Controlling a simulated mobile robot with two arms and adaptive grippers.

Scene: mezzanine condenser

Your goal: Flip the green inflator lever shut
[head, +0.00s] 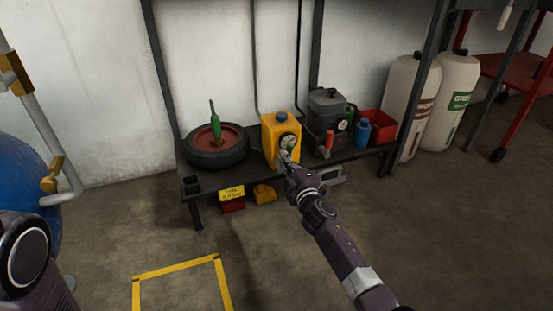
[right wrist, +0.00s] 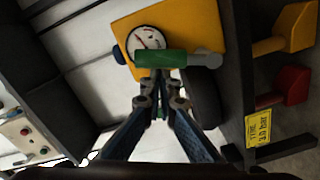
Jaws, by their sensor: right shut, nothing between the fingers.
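The inflator is a yellow box (head: 270,133) with a round dial and a blue cap, standing on the low dark shelf in the head view. In the right wrist view its yellow body (right wrist: 197,28) and white dial (right wrist: 147,40) show at the top. The green lever (right wrist: 160,59) is a bar lying across the picture just below the dial. My right gripper (head: 284,157) is at the front of the inflator, shut and empty. In the right wrist view its fingertips (right wrist: 158,76) are at the lever's lower edge; contact is unclear. My left gripper is out of view.
A tyre with a red hub (head: 217,160) and an upright green tool (head: 215,122) lies left of the inflator. A dark canister (head: 327,108), blue bottle (head: 362,131) and red bin (head: 376,126) stand to the right. A yellow sign (head: 231,193) hangs below the shelf (head: 212,184).

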